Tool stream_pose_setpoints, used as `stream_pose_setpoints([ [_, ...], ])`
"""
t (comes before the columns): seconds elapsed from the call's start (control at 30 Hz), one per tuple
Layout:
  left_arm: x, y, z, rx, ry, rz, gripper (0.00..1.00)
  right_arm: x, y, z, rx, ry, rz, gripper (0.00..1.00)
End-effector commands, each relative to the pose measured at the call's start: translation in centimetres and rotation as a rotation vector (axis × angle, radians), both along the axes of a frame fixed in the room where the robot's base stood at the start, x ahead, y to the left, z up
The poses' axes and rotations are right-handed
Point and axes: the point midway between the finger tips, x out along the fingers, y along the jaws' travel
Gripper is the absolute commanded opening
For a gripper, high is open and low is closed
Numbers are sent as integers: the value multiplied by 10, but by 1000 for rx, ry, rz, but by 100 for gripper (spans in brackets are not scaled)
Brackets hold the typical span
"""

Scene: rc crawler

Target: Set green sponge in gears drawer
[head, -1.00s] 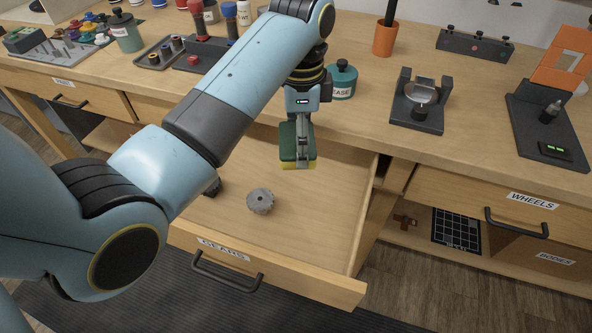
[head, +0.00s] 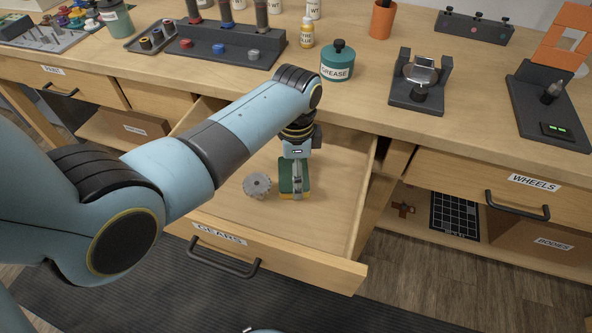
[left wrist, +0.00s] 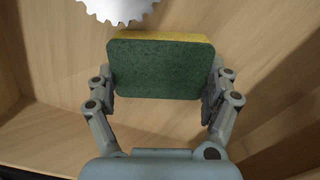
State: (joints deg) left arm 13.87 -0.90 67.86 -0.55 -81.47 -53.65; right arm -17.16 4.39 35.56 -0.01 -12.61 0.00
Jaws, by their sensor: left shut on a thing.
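The green sponge (head: 286,178) has a dark green face and a yellow layer. It is inside the open gears drawer (head: 330,264), right beside a grey gear (head: 257,186). My left gripper (head: 297,184) points down into the drawer and is shut on the sponge. In the left wrist view the fingers press both ends of the sponge (left wrist: 160,70), and the gear (left wrist: 118,8) shows at the top. I cannot tell whether the sponge touches the drawer floor. My right gripper is not in view.
The workbench (head: 350,105) stands behind the drawer, with a grease pot (head: 337,65) and a dark holder (head: 418,85) on it. The closed wheels drawer (head: 470,190) is to the right. The drawer floor right of the sponge is clear.

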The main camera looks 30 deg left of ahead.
Motion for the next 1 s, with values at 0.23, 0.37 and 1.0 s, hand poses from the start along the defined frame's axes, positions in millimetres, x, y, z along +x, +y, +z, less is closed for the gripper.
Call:
stream_pose_setpoints([
  [0.23, -1, 0, -1, 0, 4, 0, 100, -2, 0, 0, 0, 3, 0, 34],
  [0.37, -1, 0, 0, 0, 2, 0, 100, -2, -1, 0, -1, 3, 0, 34],
  [1.0, 0, 0, 103, -1, 1, -1, 100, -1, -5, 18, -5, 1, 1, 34],
])
